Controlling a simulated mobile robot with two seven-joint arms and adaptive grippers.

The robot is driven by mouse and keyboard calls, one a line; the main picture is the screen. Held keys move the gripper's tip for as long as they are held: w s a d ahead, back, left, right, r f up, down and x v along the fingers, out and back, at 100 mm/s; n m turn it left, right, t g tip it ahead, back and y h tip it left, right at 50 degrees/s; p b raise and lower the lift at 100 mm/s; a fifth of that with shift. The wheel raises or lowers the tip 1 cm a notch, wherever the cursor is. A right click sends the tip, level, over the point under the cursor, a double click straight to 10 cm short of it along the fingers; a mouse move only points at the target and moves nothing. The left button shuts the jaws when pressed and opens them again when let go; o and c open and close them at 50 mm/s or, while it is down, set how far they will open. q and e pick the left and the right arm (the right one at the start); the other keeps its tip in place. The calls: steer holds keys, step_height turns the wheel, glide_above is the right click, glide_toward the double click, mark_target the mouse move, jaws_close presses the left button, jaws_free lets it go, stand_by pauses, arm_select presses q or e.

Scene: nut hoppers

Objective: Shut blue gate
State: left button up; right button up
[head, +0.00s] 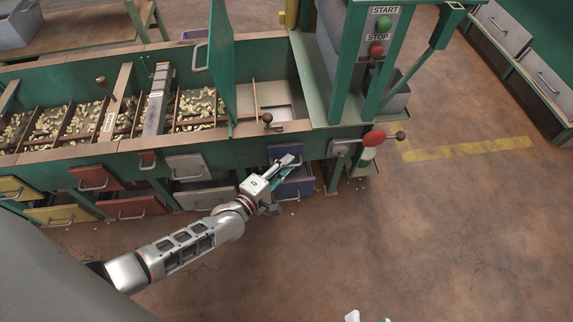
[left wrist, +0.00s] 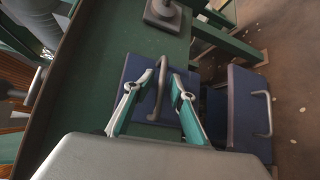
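The fingers are apart; whether either touches the handle I cannot tell. A lower blue drawer front (head: 296,188) with a handle sits beneath; it also shows in the wrist view (left wrist: 245,112).
Grey (head: 190,166), red (head: 95,177) and yellow (head: 20,187) fronts line the bench to the left. A red ball-ended lever (head: 375,138) sticks out at right. The START/STOP post (head: 374,70) stands above. The floor in front is clear apart from scattered nuts.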

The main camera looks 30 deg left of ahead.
arm_select(q)
steer(key=shift+r, duration=0.1)
steer(key=shift+s+a, duration=0.1)
steer(key=shift+s, duration=0.3)
steer(key=v, duration=1.1)
